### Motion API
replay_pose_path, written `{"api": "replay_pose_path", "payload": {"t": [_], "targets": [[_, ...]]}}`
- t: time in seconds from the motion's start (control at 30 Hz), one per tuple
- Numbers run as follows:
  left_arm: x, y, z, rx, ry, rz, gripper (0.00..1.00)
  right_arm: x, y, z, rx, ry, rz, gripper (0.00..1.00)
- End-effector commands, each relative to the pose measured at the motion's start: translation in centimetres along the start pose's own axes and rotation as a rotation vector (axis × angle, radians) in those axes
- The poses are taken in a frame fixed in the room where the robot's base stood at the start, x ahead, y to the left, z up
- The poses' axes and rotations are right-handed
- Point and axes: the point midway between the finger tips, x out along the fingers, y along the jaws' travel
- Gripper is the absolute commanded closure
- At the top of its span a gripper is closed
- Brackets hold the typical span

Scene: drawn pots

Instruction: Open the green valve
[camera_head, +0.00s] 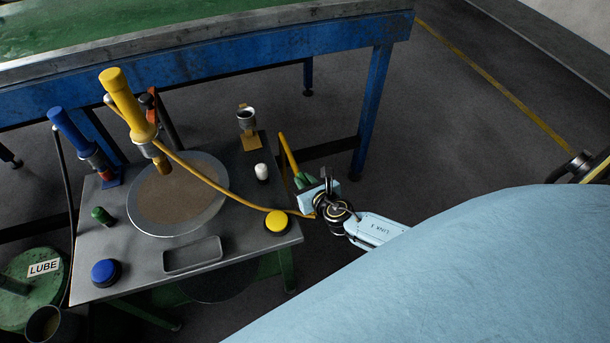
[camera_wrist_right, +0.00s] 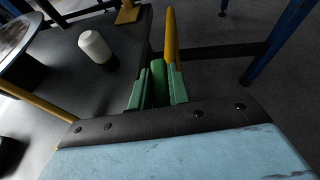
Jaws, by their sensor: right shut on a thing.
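My right gripper (camera_head: 303,181) is at the right edge of the metal worktable, beside the yellow bar (camera_head: 288,152). In the right wrist view, its two green fingers (camera_wrist_right: 158,88) are closed on a narrow green piece (camera_wrist_right: 158,72), which looks like the green valve's handle. The yellow bar (camera_wrist_right: 171,35) stands just beyond the fingers, close to the right one; I cannot tell if they touch. The gripper and fingers hide most of the valve body. My left gripper is not in view.
The worktable (camera_head: 225,255) holds a round plate (camera_head: 205,212), a yellow button (camera_head: 276,221), a blue button (camera_head: 105,272) and a white knob (camera_head: 262,172). A yellow hose (camera_head: 222,190) runs to the right edge. A blue-framed bench (camera_head: 345,45) stands behind. Floor to the right is clear.

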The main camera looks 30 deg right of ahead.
Motion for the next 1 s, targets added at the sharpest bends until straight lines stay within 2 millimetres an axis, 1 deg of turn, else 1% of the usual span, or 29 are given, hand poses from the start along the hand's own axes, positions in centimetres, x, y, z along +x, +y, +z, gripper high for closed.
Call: {"api": "replay_pose_path", "payload": {"t": [0.1, 0.23, 0.5, 0.9, 0.93, 1.0], "targets": [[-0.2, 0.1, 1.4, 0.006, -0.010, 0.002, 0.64, -0.1, 0.1, 0.0, 0.023, 0.002, -0.056, 1.00], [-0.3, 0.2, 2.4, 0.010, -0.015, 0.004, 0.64, -0.1, 0.0, 0.0, 0.043, 0.002, -0.106, 1.00], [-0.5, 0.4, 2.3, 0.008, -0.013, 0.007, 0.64, 0.0, 0.0, -0.1, 0.063, 0.001, -0.153, 1.00], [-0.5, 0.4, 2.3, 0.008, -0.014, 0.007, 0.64, 0.0, -0.1, -0.1, 0.064, 0.001, -0.157, 1.00], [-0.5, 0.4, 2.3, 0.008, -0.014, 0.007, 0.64, 0.0, -0.1, -0.1, 0.064, 0.001, -0.156, 0.78], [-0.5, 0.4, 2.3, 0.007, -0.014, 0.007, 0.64, 0.0, -0.1, -0.1, 0.064, 0.001, -0.156, 0.69]]}}
